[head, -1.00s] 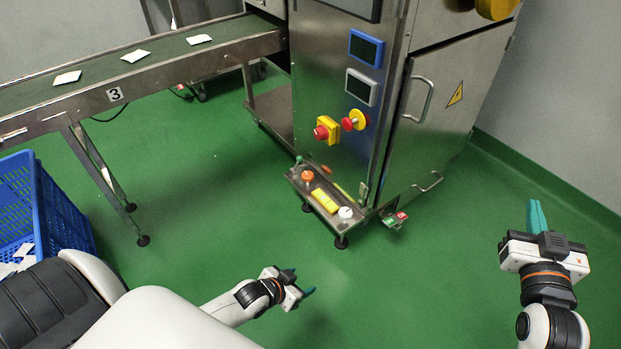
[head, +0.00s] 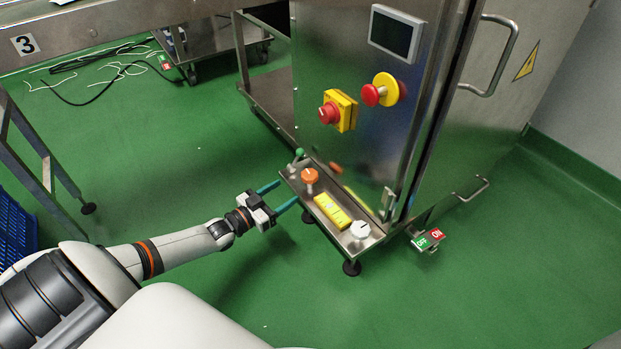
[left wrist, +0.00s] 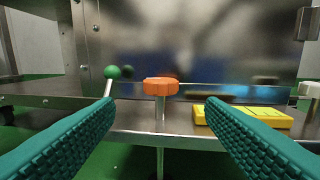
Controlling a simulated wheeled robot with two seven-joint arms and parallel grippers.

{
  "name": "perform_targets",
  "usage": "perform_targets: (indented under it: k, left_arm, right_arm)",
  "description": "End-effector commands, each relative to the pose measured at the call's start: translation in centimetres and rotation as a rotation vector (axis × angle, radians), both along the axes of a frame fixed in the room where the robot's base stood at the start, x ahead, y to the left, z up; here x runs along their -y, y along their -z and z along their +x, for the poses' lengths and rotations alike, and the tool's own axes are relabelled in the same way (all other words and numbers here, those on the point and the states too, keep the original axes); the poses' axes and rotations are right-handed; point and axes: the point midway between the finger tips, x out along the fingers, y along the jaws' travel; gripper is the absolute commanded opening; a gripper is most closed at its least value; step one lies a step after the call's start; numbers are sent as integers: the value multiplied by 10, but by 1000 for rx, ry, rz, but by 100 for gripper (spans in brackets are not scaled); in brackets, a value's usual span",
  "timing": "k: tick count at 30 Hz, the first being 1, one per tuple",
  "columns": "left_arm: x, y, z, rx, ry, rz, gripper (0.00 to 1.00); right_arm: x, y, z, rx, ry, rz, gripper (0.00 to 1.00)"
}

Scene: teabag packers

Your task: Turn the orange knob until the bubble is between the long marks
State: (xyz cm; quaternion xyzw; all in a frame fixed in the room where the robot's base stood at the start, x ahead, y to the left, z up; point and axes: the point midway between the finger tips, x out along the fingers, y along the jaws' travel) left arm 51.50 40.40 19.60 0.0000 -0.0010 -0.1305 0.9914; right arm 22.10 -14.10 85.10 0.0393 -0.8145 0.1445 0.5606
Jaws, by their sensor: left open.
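The orange knob (head: 310,176) stands on a short post at the left part of a low steel shelf (head: 349,241) on the machine's front. In the left wrist view the orange knob (left wrist: 161,87) is ahead, between the open fingers and beyond their tips. The yellow level (head: 332,212) lies on the shelf right of the knob; it also shows in the left wrist view (left wrist: 250,115). Its bubble is too small to make out. My left gripper (head: 282,198) is open and empty, just short of the shelf's front left edge, teal fingers pointing at the knob. My right gripper is out of view.
A green-tipped lever (head: 298,154) stands left of the knob, and a white knob (head: 360,230) right of the level. The steel cabinet (head: 350,150) rises behind the shelf. OFF and ON pedals (head: 429,239) sit at right. The floor in front is clear.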

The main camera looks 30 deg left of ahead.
Motion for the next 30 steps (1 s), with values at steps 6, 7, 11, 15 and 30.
perform_targets:
  k: [6, 7, 11, 15, 30]
  left_arm:
    - [12, 5, 44, 5, 1, -1, 64]
    - [14, 5, 50, 5, 0, -1, 64]
    - [20, 4, 73, 3, 0, 0, 64]
    - [25, 3, 90, 1, 0, 0, 64]
    - [28, 0, 101, -2, 0, 0, 56]
  right_arm:
    - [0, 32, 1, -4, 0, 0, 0]
    - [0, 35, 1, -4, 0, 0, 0]
    - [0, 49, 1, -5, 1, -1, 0]
    - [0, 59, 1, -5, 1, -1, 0]
    - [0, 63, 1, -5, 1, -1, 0]
